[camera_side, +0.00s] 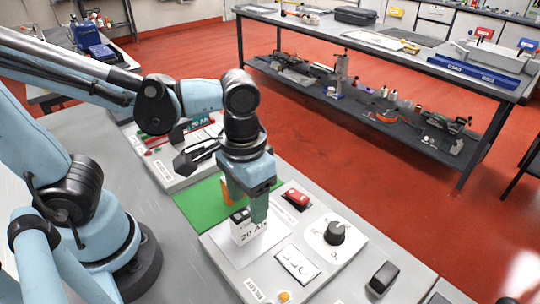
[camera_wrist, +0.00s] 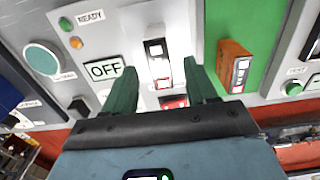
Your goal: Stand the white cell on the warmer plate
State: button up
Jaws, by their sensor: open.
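The white cell (camera_side: 246,232), with a black top and a "20 Ah" label, stands upright on the pale warmer plate (camera_side: 262,247) of the control panel. It also shows in the wrist view (camera_wrist: 158,62), between and just beyond my fingertips. My gripper (camera_side: 258,205) is pointed down beside the cell, and one green finger hides part of it in the side view. In the wrist view my gripper (camera_wrist: 160,70) has its fingers spread, with a gap on both sides of the cell. The cell's base is partly hidden.
An orange cell (camera_wrist: 235,66) stands on the green mat (camera_side: 203,203) close to my gripper. Another panel with small parts lies behind the mat.

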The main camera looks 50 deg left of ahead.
notch_tip(320, 180, up, 10)
jog(key=shift+f, duration=0.25)
dwell(0.3)
jog(key=w+a+f+t, duration=0.1)
jog(key=w+a+t, duration=0.1)
jog(key=a, duration=0.1)
jog(key=w+a+f+t, duration=0.2)
jog(key=a, duration=0.1)
jog(key=w+a+f+t, duration=0.1)
jog(key=a+f+t, duration=0.1)
jog(key=a, duration=0.2)
jog(key=shift+w+f+t, duration=0.1)
jog(key=shift+w+t, duration=0.3)
jog(key=shift+w+a, duration=0.15)
jog(key=shift+a, duration=0.15)
